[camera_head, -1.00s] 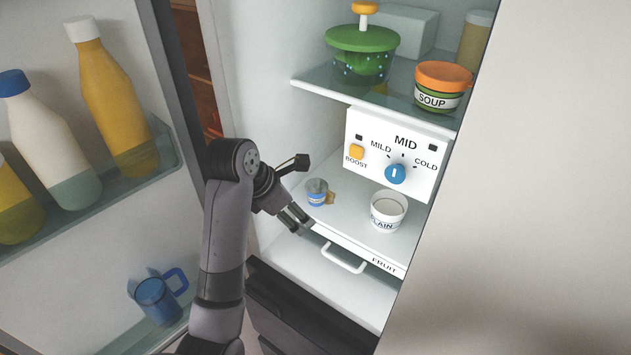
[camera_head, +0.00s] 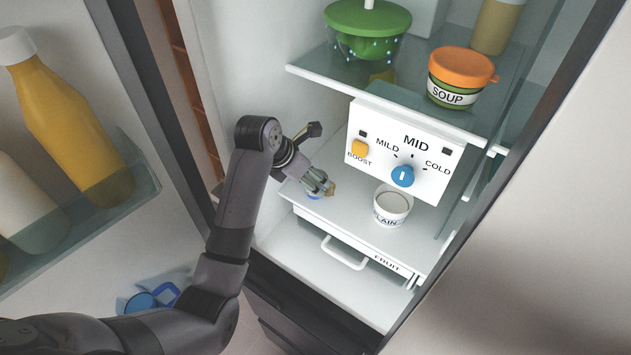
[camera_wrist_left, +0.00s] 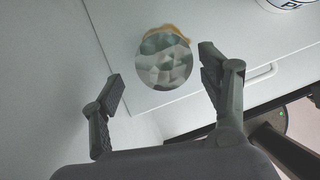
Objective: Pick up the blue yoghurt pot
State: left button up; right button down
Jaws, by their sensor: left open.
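The blue yoghurt pot (camera_head: 314,197) stands on the fridge's lower shelf, mostly hidden behind my left gripper in the head view. In the left wrist view its crumpled silver foil lid (camera_wrist_left: 164,62) faces the camera, with a tan edge showing behind it. My left gripper (camera_head: 325,187) is open and empty over the pot. In the left wrist view its two fingers stand apart, with the lid between and slightly beyond their tips. I cannot tell whether a finger touches it. My right gripper is not in view.
A white pot labelled PLAIN (camera_head: 392,207) stands to the right on the same shelf (camera_head: 350,200). The control panel (camera_head: 405,150) is behind, and a glass shelf (camera_head: 400,103) with a soup tub (camera_head: 458,80) is above. The FRUIT drawer (camera_head: 350,250) is below. The bottle-filled door is at left.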

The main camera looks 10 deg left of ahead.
aim_at(313, 180)
pick_arm(q)
jog(key=p+x, duration=0.1)
jog(key=x, duration=0.2)
jog(key=shift+d+f, duration=0.2)
jog(key=shift+d, duration=0.1)
jog(key=shift+w+f, duration=0.1)
jog(key=shift+f, duration=0.15)
jog(key=shift+d+f, duration=0.1)
jog(key=c, duration=1.3)
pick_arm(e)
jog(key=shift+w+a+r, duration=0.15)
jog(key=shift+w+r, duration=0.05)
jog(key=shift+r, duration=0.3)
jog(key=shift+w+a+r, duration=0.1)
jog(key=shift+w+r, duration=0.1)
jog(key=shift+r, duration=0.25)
